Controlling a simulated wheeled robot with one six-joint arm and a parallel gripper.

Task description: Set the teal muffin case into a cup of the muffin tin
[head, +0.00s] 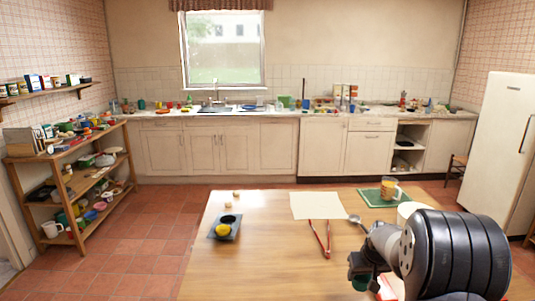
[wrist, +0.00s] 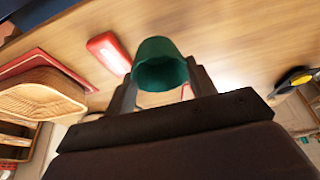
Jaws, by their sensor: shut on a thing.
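The teal muffin case (wrist: 160,66) is between the two fingers of my gripper (wrist: 162,84) in the wrist view, its open mouth facing the camera. In the head view, my gripper (head: 362,270) is at the lower right over the table, and the teal case (head: 361,284) shows just below it, partly hidden. My gripper is shut on the case. The small dark muffin tin (head: 213,235) lies on the table to the left, well apart from my gripper. A yellow case (head: 222,231) sits in its nearer cup. Its farther cup (head: 229,219) looks dark and empty.
The wooden table (head: 270,260) is clear between tin and gripper, except for red tongs (head: 321,240). A pale sheet (head: 317,206), a spoon (head: 355,219) and a green board (head: 372,198) with a mug (head: 388,187) lie farther back. A wicker basket (wrist: 45,100) shows in the wrist view.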

